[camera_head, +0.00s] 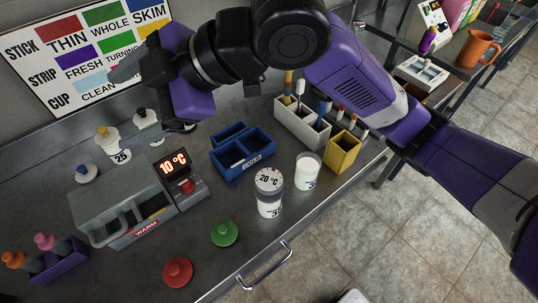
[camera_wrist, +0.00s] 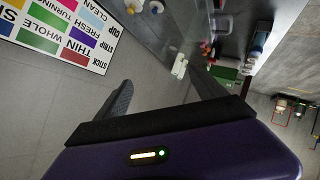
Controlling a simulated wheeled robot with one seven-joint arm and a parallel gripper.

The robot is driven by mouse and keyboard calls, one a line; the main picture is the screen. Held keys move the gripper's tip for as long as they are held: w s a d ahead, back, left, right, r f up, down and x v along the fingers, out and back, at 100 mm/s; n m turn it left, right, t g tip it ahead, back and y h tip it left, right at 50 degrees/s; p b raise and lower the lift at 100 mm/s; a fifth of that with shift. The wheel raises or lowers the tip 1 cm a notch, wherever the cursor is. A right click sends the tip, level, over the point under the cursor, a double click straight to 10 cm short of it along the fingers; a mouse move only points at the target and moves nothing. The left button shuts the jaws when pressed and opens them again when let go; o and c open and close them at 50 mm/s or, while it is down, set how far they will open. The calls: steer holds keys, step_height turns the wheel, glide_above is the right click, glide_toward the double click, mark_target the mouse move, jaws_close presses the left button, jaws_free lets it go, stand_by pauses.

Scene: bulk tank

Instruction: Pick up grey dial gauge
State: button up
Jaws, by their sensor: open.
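A round grey-white dial gauge (camera_head: 268,179) reading 20 °C sits on top of a white jar (camera_head: 269,206) near the front edge of the steel counter in the head view. My gripper (camera_head: 135,95) is high above the back left of the counter, well away from the gauge, near the wall sign. In the wrist view my gripper (camera_wrist: 160,88) has its two dark fingers spread apart with nothing between them. I cannot make out the gauge in the wrist view.
A grey warming bath (camera_head: 122,209) with a red 10 °C display stands left of the jar. A white cup (camera_head: 307,171), yellow box (camera_head: 343,151), blue bin (camera_head: 242,160) and white rack (camera_head: 302,126) stand nearby. Green (camera_head: 225,233) and red (camera_head: 178,271) knobbed lids lie in front.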

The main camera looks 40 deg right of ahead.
steer(key=s+d+f+n+g+h, duration=0.2)
steer(key=s+d+f+g+h, duration=0.2)
steer(key=s+d+f+h, duration=0.35)
steer(key=n+g+h, duration=0.2)
steer(key=g, duration=0.2)
glide_above(268, 180)
steer(key=shift+y, duration=0.25)
step_height(268, 180, down, 5)
steer(key=shift+w+a+r, duration=0.1)
steer(key=shift+w, duration=0.05)
steer(key=shift+d, duration=0.3)
steer(key=shift+n, duration=0.3)
steer(key=shift+a+f, duration=0.15)
steer(key=shift+f, duration=3.75)
steer(key=c, duration=1.6)
steer(key=shift+r, duration=0.1)
